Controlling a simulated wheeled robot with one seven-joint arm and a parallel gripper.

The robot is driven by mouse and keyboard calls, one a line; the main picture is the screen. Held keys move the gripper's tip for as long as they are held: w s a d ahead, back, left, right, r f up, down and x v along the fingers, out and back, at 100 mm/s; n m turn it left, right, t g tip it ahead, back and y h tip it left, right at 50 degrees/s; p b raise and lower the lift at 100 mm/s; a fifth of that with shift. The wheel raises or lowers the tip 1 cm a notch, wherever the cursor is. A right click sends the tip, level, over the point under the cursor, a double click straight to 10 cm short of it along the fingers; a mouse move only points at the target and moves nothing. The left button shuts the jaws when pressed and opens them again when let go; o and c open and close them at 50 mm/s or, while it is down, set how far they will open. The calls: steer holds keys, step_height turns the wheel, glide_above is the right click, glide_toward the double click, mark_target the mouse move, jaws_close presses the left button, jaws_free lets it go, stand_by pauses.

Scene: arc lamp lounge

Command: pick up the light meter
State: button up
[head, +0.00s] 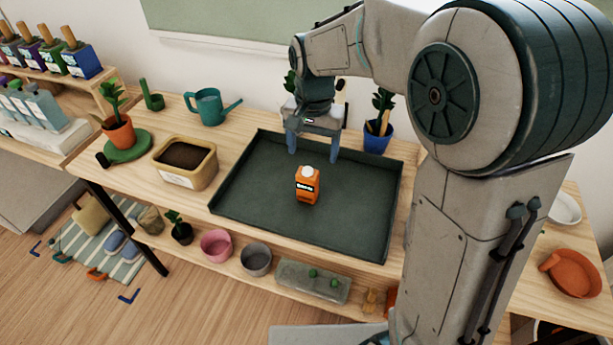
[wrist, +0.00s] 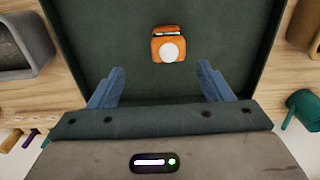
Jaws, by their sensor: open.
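The light meter (head: 307,186) is a small orange device with a white dome on top and a dark label on its front. It stands in the dark green tray (head: 250,225) on the wooden bench. In the wrist view the light meter (wrist: 168,45) shows beyond the fingertips, with its white dome facing the camera. My gripper (head: 314,152) is above the back part of the tray, behind the light meter and apart from it. In the wrist view the two blue fingers of my gripper (wrist: 161,82) are spread wide with nothing between them.
The tray's raised walls surround the light meter. A soil-filled tub (head: 185,162) and a teal watering can (head: 208,107) stand left of the tray. A blue pot (head: 377,138) with a plant stands close behind it, right of my gripper. The rest of the tray floor is bare.

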mark_target(307, 186)
steer(key=shift+w+a+f, duration=0.3)
steer(key=shift+w+a, duration=0.05)
steer(key=shift+a, duration=0.05)
steer(key=shift+a+f, duration=0.1)
steer(key=shift+f, duration=0.25)
steer(key=f, duration=1.3)
steer(key=shift+w, duration=0.25)
steer(key=c, duration=1.2)
